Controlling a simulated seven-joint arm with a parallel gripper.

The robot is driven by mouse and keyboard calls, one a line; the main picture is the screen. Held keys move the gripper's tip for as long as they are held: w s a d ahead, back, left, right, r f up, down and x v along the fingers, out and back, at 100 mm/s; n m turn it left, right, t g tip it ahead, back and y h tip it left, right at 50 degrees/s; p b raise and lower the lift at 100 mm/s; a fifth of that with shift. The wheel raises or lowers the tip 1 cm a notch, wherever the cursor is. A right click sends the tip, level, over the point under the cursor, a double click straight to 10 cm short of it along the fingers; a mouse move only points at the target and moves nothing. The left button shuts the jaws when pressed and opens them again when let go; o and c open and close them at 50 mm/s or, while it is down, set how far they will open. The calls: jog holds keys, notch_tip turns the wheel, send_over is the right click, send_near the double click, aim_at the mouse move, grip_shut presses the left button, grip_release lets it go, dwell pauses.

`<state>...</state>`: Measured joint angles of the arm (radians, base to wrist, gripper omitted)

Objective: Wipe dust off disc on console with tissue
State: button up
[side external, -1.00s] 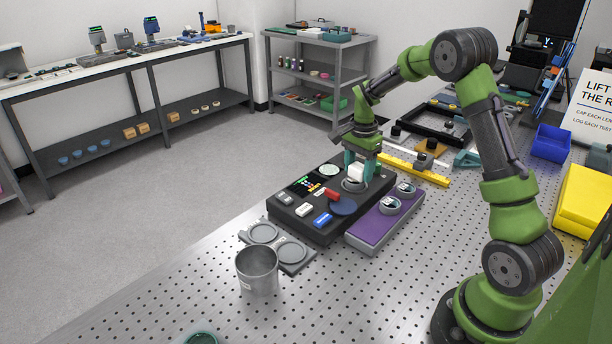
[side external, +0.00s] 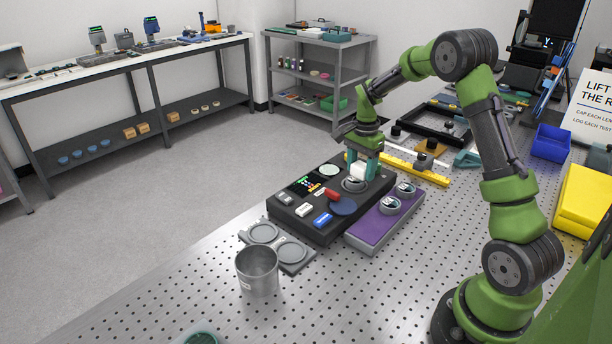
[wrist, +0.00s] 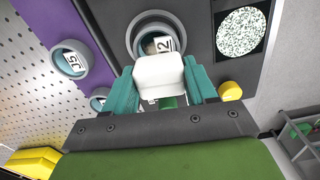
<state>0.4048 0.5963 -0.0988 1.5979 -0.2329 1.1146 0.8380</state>
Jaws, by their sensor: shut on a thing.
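My gripper (side external: 364,170) is shut on a folded white tissue (side external: 358,171) above the far part of the black console (side external: 283,217). The tissue also shows between the teal fingers in the wrist view (wrist: 160,76). Just beyond it in the wrist view is a grey round holder (wrist: 136,36) on the console, with a disc and a white label reading "2" (wrist: 163,44) inside. The tissue overlaps the holder's near edge; I cannot tell if it touches the disc. Much of the disc is hidden, and dust cannot be made out. The holder (side external: 354,185) sits right below the tissue in the side view.
A purple tray (side external: 372,229) with two grey ring holders lies beside the console. A round speckled screen (wrist: 240,32) and a yellow knob (wrist: 229,91) are near the gripper. A red piece (side external: 332,194), a blue piece (side external: 323,220) and a metal cup (side external: 257,272) stand nearer the front.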

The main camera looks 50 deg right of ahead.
jog(key=shift+d+r, duration=0.15)
jog(key=shift+r, duration=3.95)
jog(key=shift+d+f, duration=0.15)
jog(key=shift+f, duration=0.05)
